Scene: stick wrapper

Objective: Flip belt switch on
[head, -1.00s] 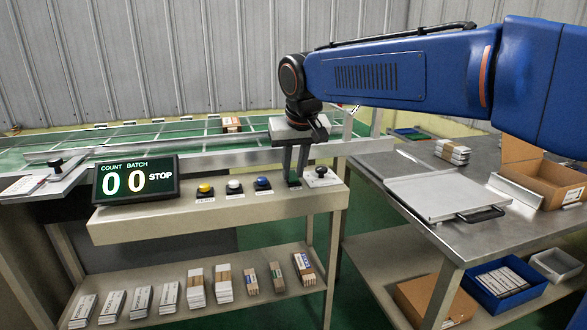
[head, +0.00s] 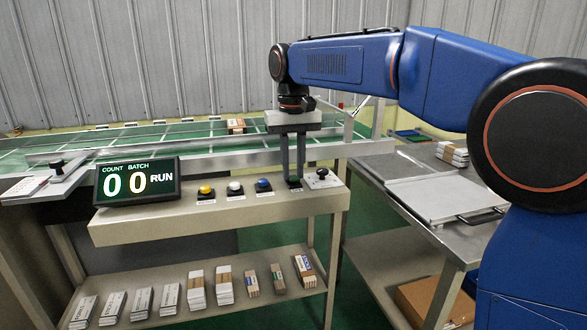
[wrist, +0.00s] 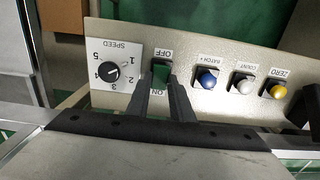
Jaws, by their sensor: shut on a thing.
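The belt switch (wrist: 160,73) is a green rocker between OFF and ON labels in the wrist view. Its OFF end is uncovered; my fingertips partly hide the ON end. My gripper (wrist: 160,88) points down at it, its two fingers close together and shut on the switch at the ON side. In the head view my gripper (head: 294,182) stands over the right part of the control panel (head: 220,225), and the fingers hide most of the switch. The display (head: 137,181) reads COUNT 0, BATCH 0 and RUN.
The speed knob (wrist: 110,71) sits beside the switch. Blue (head: 264,185), white (head: 235,188) and yellow (head: 206,192) buttons line the panel. A bundle (head: 236,126) lies on the green conveyor (head: 180,133) behind. A metal table (head: 385,170) with a tray stands at right.

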